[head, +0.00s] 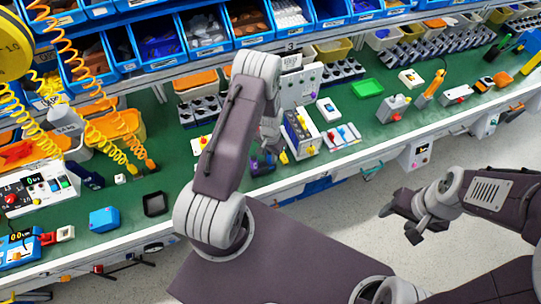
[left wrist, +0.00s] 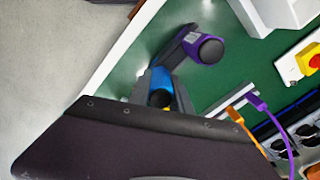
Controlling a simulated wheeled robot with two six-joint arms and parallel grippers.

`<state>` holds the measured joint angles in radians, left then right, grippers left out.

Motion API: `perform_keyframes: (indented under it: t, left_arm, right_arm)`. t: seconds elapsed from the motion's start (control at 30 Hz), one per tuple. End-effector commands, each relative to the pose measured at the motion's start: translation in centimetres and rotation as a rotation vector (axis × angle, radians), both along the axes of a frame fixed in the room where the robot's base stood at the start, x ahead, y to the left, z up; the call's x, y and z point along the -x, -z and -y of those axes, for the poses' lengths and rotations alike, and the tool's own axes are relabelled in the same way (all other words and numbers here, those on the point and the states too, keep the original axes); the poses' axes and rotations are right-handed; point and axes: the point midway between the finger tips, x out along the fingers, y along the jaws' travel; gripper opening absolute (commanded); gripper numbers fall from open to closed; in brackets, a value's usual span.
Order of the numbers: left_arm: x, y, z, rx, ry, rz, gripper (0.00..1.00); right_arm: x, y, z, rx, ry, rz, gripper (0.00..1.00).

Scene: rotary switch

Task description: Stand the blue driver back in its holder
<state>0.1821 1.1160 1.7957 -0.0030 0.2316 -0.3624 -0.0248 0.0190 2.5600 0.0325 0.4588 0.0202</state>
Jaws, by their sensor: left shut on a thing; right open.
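My left gripper (head: 269,150) reaches down to the green bench near its front edge. In the left wrist view its fingers (left wrist: 162,92) are shut on the blue driver (left wrist: 159,79), whose blue part shows between them with a yellow-orange end. In the head view the driver is mostly hidden by my left arm. My right gripper (head: 408,217) is open and empty, over the floor in front of the bench.
A yellow-and-white box (head: 300,133) and a white unit with red and blue parts (head: 342,136) stand right of my left gripper. Blue bins (head: 207,32) line the back. A blue box (head: 103,219) and a black tray (head: 155,204) lie left. Bare green bench shows around (head: 180,160).

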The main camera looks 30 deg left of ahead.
Motion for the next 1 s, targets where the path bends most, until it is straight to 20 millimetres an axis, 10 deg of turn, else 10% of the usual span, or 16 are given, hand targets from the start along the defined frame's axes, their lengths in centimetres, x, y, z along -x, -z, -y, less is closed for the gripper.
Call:
perform_keyframes:
  t: [0.07, 0.1, 0.17, 0.57, 1.0]
  left_arm:
    - [0.0, 0.4, 0.0, 0.0, 0.0, 0.0, 0.0]
    - [0.0, 0.2, 0.0, 0.0, 0.0, 0.0, 0.33]
    - [0.0, 0.2, 0.0, 0.0, 0.0, 0.0, 0.5]
    - [-0.1, -0.4, 0.0, -0.001, 0.0, 0.002, 0.5]
    - [-0.1, -8.1, 0.0, 0.0, 0.0, 0.003, 0.5]
  right_arm:
    - [0.0, 0.3, 0.0, 0.0, 0.0, 0.0, 0.54]
    - [0.0, 0.2, 0.0, 0.0, 0.0, 0.0, 0.54]
    - [0.0, 0.2, 0.0, 0.0, 0.0, 0.0, 0.54]
    - [0.0, 0.4, 0.0, 0.0, 0.0, 0.0, 0.54]
    - [0.0, 2.1, 0.0, 0.0, 0.0, 0.0, 0.54]
